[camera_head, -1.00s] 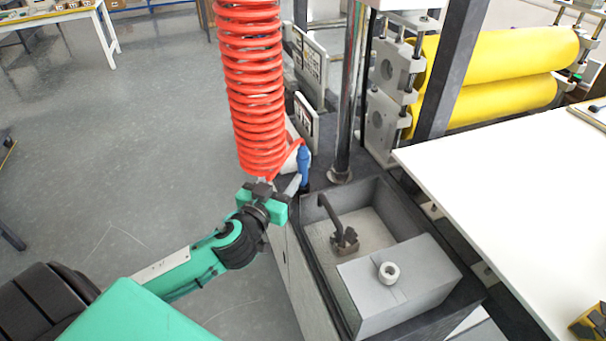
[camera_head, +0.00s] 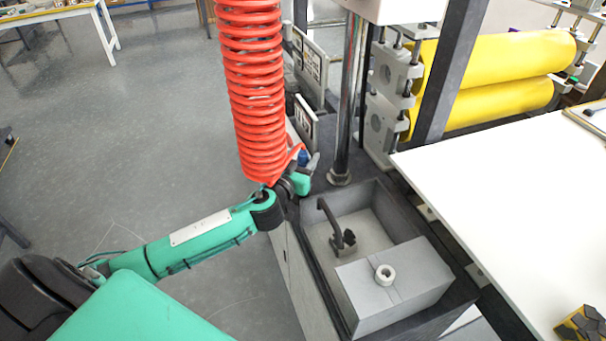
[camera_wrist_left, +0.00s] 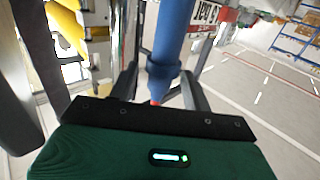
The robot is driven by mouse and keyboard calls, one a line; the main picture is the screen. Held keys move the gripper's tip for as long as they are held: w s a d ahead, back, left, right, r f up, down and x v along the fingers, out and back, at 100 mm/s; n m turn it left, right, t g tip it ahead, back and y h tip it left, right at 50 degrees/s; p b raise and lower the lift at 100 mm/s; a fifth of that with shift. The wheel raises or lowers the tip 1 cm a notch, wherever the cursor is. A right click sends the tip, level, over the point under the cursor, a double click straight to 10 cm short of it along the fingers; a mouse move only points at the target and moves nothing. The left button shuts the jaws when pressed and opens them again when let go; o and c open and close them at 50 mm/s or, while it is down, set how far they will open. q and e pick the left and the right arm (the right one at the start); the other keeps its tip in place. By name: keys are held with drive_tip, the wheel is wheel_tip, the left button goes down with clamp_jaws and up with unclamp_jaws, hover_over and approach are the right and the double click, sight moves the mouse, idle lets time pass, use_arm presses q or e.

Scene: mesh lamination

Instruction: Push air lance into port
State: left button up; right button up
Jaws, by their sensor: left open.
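The blue air lance (camera_head: 303,157) hangs at the lower end of the red coiled hose (camera_head: 255,90), mostly hidden by my left gripper in the head view. In the left wrist view the lance (camera_wrist_left: 168,45) stands upright between the fingers. My left gripper (camera_head: 306,172) is open, with one finger on each side of the lance; whether they touch it I cannot tell. A white ring-shaped fitting (camera_head: 385,274), possibly the port, sits on the grey box. My right gripper is not in view.
A grey open basin (camera_head: 375,205) holds a dark bent piece (camera_head: 336,228). A metal post (camera_head: 346,110) stands behind it. Yellow rollers (camera_head: 490,80) and a white table (camera_head: 520,180) are to the right. Open floor (camera_head: 130,150) lies at the left.

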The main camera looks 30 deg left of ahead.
use_arm(q)
drive_tip(key=shift+w, duration=1.2)
clamp_jaws()
drive_tip(key=shift+r, duration=0.1)
